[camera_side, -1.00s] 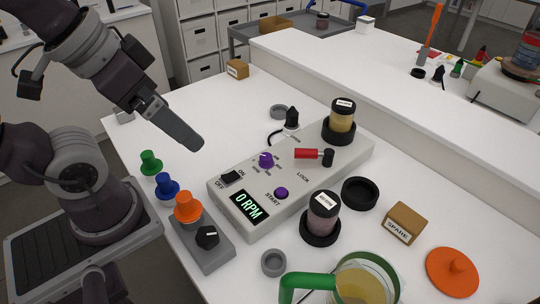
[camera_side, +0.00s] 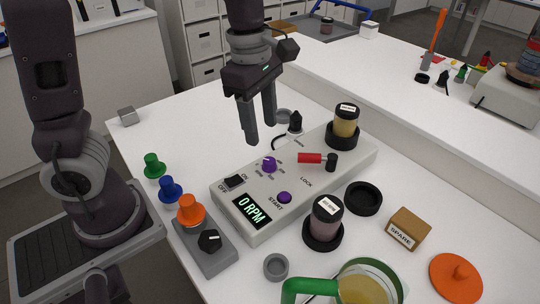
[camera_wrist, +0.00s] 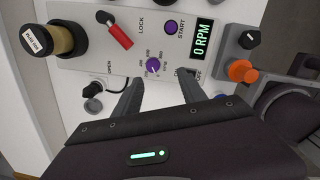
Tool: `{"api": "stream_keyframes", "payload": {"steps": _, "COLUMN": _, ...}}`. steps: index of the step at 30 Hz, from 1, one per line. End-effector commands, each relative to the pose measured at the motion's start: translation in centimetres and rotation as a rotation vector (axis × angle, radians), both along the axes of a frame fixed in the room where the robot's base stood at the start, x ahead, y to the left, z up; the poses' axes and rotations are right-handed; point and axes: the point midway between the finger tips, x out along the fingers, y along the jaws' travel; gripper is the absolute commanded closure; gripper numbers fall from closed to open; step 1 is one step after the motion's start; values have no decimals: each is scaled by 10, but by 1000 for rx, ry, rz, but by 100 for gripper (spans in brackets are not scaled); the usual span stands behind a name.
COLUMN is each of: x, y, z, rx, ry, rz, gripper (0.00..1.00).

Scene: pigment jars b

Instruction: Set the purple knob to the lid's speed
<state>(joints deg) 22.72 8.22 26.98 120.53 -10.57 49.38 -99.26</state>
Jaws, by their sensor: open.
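The purple knob (camera_side: 269,165) sits on the top face of the white machine (camera_side: 330,160), inside a ring of printed speed marks too small to read here. It also shows in the wrist view (camera_wrist: 152,65), just beyond my fingertips. My gripper (camera_side: 261,136) is open and empty, pointing down above and behind the knob, not touching it. A jar with a black lid and white label (camera_side: 346,121) stands in a black holder at the machine's far end; in the wrist view its label (camera_wrist: 34,39) is turned and I cannot read it surely. The display (camera_side: 252,212) reads 0 RPM.
On the machine are a red-handled lock lever (camera_side: 311,158), a purple START button (camera_side: 284,197) and a black ON/OFF switch (camera_side: 234,181). A second labelled jar (camera_side: 325,220) stands in front. Green, blue and orange pegs (camera_side: 190,210) stand at left.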

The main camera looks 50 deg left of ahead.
Motion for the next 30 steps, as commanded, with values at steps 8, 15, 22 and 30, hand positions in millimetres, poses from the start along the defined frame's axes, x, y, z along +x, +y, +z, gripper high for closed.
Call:
{"api": "stream_keyframes", "payload": {"steps": 8, "x": 25, "y": 3, "z": -46, "rx": 62, "ry": 77, "rz": 379, "gripper": 51}}
{"api": "stream_keyframes", "payload": {"steps": 15, "x": 24, "y": 3, "z": -91, "rx": 60, "ry": 77, "rz": 378, "gripper": 51}}
{"api": "stream_keyframes", "payload": {"steps": 22, "x": 25, "y": 3, "z": -105, "rx": 59, "ry": 74, "rz": 374, "gripper": 51}}
{"api": "stream_keyframes", "payload": {"steps": 30, "x": 25, "y": 3, "z": -104, "rx": 58, "ry": 74, "rz": 373, "gripper": 75}}
